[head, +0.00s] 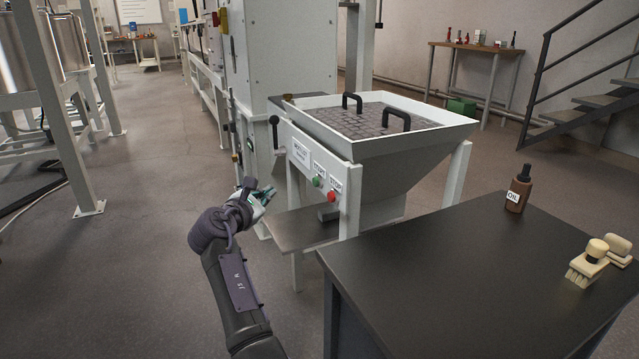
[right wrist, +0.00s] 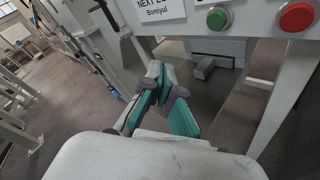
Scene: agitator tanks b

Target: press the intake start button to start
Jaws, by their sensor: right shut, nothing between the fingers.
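The green button (head: 316,182) sits under a START label on the front panel of the hopper stand (head: 349,150). The red button (head: 331,196) is to its right, under a STOP label. In the right wrist view the green button (right wrist: 218,18) and the red button (right wrist: 296,16) show at the top right edge. My right gripper (head: 268,194) is shut and empty, left of the buttons and apart from them. In the right wrist view its teal-padded fingers (right wrist: 166,88) point toward the space below the panel. My left gripper is not in view.
A white sign (head: 301,153) is left of the buttons, and a black-knobbed lever (head: 274,121) sticks out at the panel's left. A dark table (head: 470,270) with an oil bottle (head: 518,188) and brushes (head: 588,264) stands at right.

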